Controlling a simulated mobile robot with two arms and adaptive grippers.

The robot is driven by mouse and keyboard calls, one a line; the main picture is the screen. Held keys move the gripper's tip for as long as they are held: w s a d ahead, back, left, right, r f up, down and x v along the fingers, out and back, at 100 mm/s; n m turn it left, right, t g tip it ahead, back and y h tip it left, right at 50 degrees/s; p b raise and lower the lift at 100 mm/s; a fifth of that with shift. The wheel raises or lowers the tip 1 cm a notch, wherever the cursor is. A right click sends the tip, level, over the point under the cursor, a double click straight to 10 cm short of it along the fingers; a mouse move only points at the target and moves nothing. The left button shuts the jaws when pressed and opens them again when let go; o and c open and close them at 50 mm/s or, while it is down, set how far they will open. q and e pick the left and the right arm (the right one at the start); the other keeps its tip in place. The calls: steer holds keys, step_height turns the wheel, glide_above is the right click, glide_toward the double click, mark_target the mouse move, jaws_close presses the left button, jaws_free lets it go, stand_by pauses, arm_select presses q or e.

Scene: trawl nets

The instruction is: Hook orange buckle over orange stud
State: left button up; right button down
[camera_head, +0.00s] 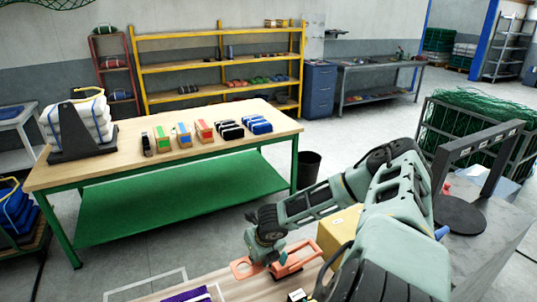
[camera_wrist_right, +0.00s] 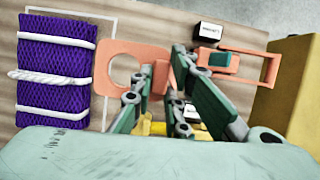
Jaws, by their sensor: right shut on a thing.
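My right gripper (camera_head: 268,246) is low over the work surface at the bottom of the head view. In the right wrist view its fingers (camera_wrist_right: 172,88) are shut on the orange buckle. The buckle's flat orange plate with a large round hole (camera_wrist_right: 109,83) reaches out to the left of the fingers; it also shows in the head view (camera_head: 240,266). To the right of the fingers is an orange rectangular frame (camera_wrist_right: 270,68) with a teal piece in it. The fingers hide how the orange parts meet. I cannot make out an orange stud. My left gripper is not in view.
A purple net bundle (camera_wrist_right: 55,62) tied with white cord lies left of the buckle. A yellow box (camera_head: 337,232) stands right of the gripper. A small white-labelled block (camera_wrist_right: 209,32) is behind the frame. A wooden table (camera_head: 100,172) with several items stands farther back.

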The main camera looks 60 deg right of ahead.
steer(key=w+a+b, duration=0.3)
steer(key=w+a, duration=1.2)
steer(key=a, duration=0.2)
steer(key=w+a+b, duration=0.4)
steer(key=w+a, duration=1)
steer(key=a, duration=0.3)
step_height(320, 180, down, 13)
steer(key=b, duration=1.4)
steer(key=shift+w+a+f, duration=0.1)
steer(key=shift+f+b, duration=0.85)
steer(key=shift+f, duration=1.7)
steer(key=c, duration=1.6)
jaws_free()
steer(key=shift+c, duration=0.2)
